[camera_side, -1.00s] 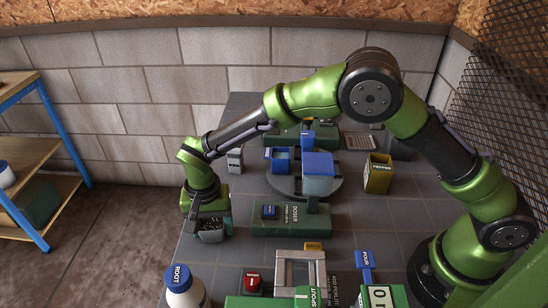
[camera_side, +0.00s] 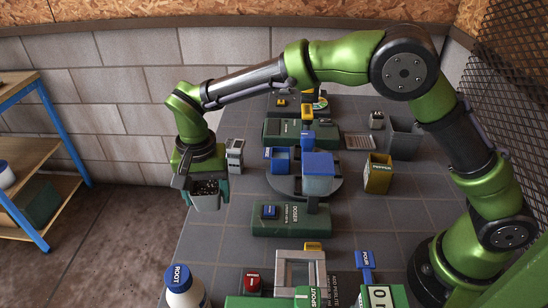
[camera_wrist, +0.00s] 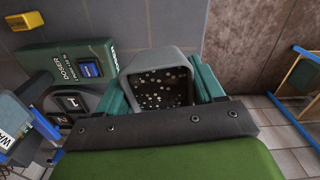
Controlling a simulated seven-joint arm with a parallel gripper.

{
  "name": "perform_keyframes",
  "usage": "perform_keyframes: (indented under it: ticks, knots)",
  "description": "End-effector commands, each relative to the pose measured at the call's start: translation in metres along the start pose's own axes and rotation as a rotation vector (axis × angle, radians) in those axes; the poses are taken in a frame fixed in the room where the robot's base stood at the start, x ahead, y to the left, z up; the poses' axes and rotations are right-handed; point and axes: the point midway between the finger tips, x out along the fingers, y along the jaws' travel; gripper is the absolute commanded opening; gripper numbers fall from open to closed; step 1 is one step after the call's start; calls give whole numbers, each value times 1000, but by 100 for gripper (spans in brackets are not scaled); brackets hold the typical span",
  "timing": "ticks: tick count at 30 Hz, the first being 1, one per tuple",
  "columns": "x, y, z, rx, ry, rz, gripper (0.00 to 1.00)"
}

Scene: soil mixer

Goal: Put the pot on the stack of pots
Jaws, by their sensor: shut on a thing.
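My gripper (camera_side: 204,190) is shut on a grey pot (camera_side: 206,204), with a teal finger on each side of it. The pot is filled with dark soil with pale specks. It is held in the air at the left edge of the table. In the wrist view the pot (camera_wrist: 157,57) sits between the teal fingers of my gripper (camera_wrist: 158,90), its opening facing the camera. A dark grey container (camera_side: 404,139) stands at the back right of the table; I cannot tell whether it is the stack of pots.
The green doser (camera_side: 288,221) with a blue button stands right of the pot. Behind it is a round turntable (camera_side: 333,192) with blue-topped containers. A yellow bin (camera_side: 378,175) stands to its right. A white-grey device (camera_side: 235,157) is near the back left. A ROOT bottle (camera_side: 184,287) stands front left.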

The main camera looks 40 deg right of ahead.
Motion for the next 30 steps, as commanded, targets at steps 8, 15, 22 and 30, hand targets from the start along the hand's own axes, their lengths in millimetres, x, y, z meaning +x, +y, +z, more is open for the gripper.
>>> perform_keyframes:
  ticks: [8, 15, 22, 30]
  knots:
    - [-44, 54, -90, 207, 3, -4, 38]
    - [-74, 150, -159, 463, 2, -3, 38]
    - [-94, 261, -193, 747, 3, -4, 38]
    - [-103, 397, -182, 1128, 2, -5, 38]
